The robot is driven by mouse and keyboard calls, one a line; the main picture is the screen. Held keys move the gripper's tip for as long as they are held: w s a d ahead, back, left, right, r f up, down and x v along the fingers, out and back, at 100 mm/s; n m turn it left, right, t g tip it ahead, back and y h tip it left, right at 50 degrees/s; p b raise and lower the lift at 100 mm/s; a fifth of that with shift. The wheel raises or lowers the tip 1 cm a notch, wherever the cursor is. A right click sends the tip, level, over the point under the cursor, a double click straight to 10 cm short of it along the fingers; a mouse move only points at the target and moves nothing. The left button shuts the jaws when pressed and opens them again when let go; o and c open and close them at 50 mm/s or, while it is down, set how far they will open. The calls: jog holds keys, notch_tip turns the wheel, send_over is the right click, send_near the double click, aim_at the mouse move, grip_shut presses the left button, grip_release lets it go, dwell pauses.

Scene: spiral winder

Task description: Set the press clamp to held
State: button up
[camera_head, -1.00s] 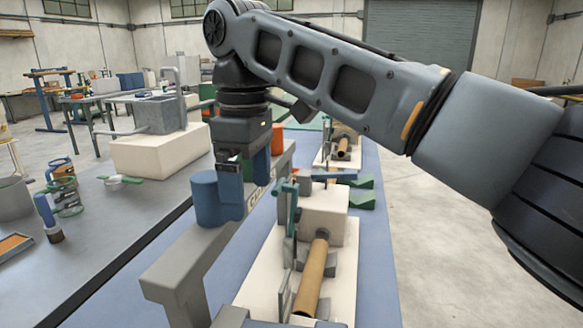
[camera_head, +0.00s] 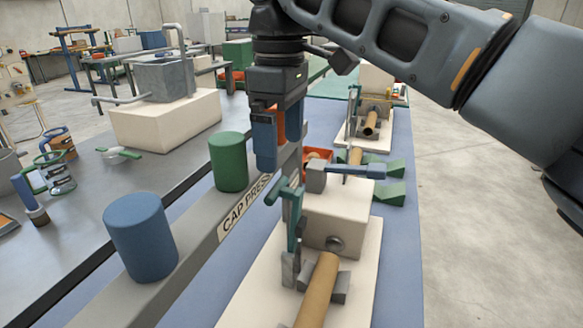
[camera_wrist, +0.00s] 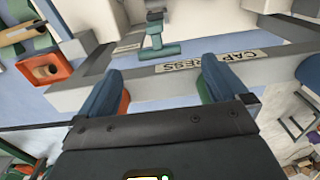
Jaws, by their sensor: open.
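The teal lever clamp with a T-shaped handle (camera_head: 292,205) stands upright at the cream press block (camera_head: 335,220), by the grey rail marked CAP PRESS (camera_head: 190,255). In the wrist view the teal handle (camera_wrist: 157,47) is ahead of my fingers, near the CAP PRESS label. My gripper (camera_head: 272,160) points down just above and behind the handle in the head view. In the wrist view my gripper (camera_wrist: 162,68) has its blue fingers apart, with nothing between them. The handle appears clear of the fingers.
A blue cylinder (camera_head: 140,237) and a green cylinder (camera_head: 228,160) stand on the rail, left of my gripper. A tan rod (camera_head: 318,288) lies in front of the press block. A blue-handled tool (camera_head: 355,171) and green wedges (camera_head: 390,185) are behind it.

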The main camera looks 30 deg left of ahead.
aim_at(285, 188)
jog(key=shift+w+f, duration=0.2)
jog(key=shift+f, duration=3.7)
jog(key=c, duration=1.5)
jog(key=shift+p, duration=0.3)
